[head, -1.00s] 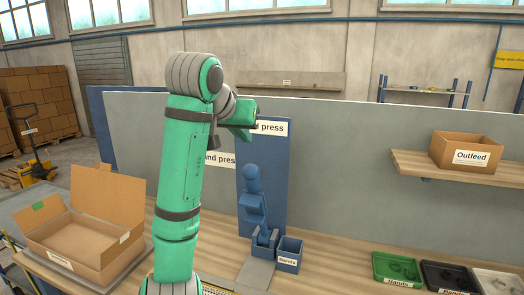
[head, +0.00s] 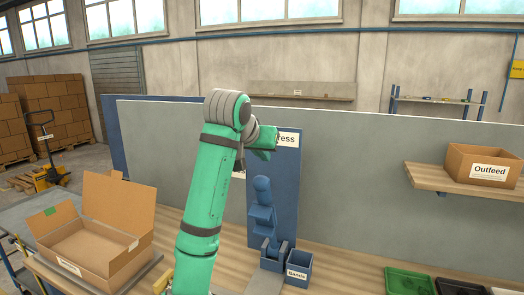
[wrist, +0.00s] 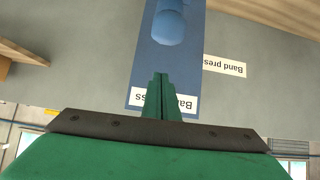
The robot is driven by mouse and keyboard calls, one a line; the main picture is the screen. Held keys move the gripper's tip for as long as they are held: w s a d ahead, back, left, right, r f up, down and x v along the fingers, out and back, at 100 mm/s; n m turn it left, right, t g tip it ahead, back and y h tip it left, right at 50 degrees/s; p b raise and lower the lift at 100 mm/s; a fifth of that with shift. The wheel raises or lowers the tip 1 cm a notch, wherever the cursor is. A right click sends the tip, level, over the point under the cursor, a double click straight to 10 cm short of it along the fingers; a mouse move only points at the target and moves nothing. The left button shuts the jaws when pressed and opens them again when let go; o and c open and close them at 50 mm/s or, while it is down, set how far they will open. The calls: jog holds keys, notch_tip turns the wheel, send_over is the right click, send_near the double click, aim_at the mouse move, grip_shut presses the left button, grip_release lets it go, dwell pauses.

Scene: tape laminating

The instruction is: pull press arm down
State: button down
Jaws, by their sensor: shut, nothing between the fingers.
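The blue band press (head: 263,215) stands upright against its blue back panel (head: 287,195) on the workbench. Its press arm ends in a rounded blue knob (head: 262,184), which also shows at the top of the wrist view (wrist: 168,27). My green gripper (head: 270,140) is above the knob, in front of the panel's label, and apart from the press. In the wrist view my gripper's fingers (wrist: 161,78) are closed together with nothing between them, pointing toward the knob.
A blue bin labelled Bands (head: 298,268) sits right of the press base. Trays (head: 408,281) line the front right. An open cardboard box (head: 95,235) stands at left. An Outfeed box (head: 482,165) rests on a shelf at right. The grey back wall (head: 350,180) stands behind.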

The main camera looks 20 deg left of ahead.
jog(key=f, duration=0.3)
jog(key=shift+s+a+f, duration=0.2)
jog(key=shift+s+a, duration=0.05)
jog(key=shift+a, duration=0.05)
jog(key=shift+s+d+f, duration=0.1)
jog(key=shift+s, duration=0.05)
jog(key=shift+s+d+f, duration=0.1)
jog(key=shift+d, duration=0.25)
jog(key=shift+a, duration=0.25)
